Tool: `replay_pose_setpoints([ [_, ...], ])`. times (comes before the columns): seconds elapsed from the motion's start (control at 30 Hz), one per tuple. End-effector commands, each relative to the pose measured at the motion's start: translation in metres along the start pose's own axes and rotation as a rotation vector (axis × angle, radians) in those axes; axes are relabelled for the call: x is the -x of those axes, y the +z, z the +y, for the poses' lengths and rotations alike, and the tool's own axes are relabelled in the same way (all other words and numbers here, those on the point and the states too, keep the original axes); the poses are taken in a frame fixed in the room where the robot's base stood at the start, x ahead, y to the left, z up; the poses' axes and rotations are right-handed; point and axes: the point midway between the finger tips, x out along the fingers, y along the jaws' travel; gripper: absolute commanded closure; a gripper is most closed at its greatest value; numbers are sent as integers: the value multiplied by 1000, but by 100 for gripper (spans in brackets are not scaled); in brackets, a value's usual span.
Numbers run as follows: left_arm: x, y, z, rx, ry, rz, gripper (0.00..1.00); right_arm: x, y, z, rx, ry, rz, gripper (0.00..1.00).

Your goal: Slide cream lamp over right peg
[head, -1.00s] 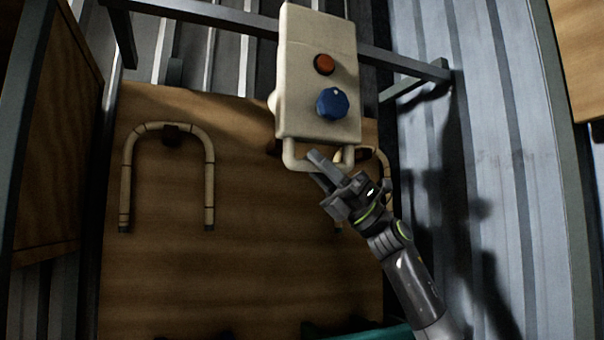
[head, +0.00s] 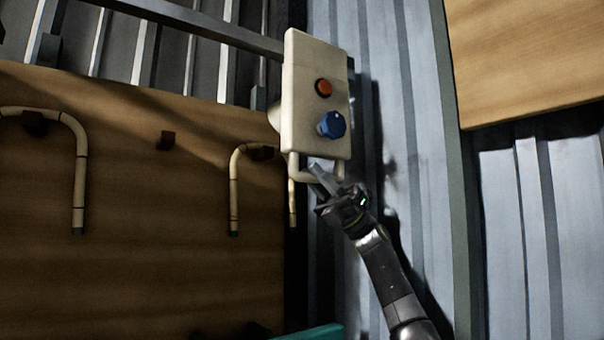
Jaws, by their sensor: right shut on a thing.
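The cream lamp (head: 310,80) is a flat box-like body with an orange-red button, a blue knob and a tube handle at its bottom. A round cream part shows behind its left side. My right gripper (head: 322,179) is shut on the handle at the lamp's lower edge and holds the lamp tilted slightly, in front of the board's right edge. A dark peg (head: 262,152) at the board's right bears a U-shaped rattan cane (head: 234,185), partly beside the handle. My left gripper is out of view.
The wooden board (head: 150,260) has a bare middle peg (head: 166,140) and a left cane (head: 79,180) on another peg. A metal rail (head: 200,25) runs above. Corrugated wall is right of the lamp; a wooden panel (head: 530,50) is upper right.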

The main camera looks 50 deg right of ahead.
Motion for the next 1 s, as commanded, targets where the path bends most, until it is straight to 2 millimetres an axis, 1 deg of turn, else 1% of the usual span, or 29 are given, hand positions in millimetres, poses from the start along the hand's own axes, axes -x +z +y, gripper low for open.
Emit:
replay_pose_setpoints([
  [0.1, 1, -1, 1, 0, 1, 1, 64, 3, 4, 0, 1, -1, -3, 100],
  [0.47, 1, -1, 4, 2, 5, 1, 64, 4, 5, 0, 1, -2, -4, 100],
  [0.5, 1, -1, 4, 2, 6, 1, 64, 4, 5, 0, 1, -2, -4, 76],
  [0.63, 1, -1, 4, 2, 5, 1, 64, 4, 4, 0, 1, -2, -3, 59],
  [0.9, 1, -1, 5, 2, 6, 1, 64, 3, 4, 0, 0, -1, -2, 59],
  [1.0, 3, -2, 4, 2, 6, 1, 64, 1, 7, 1, 1, 1, -2, 59],
])
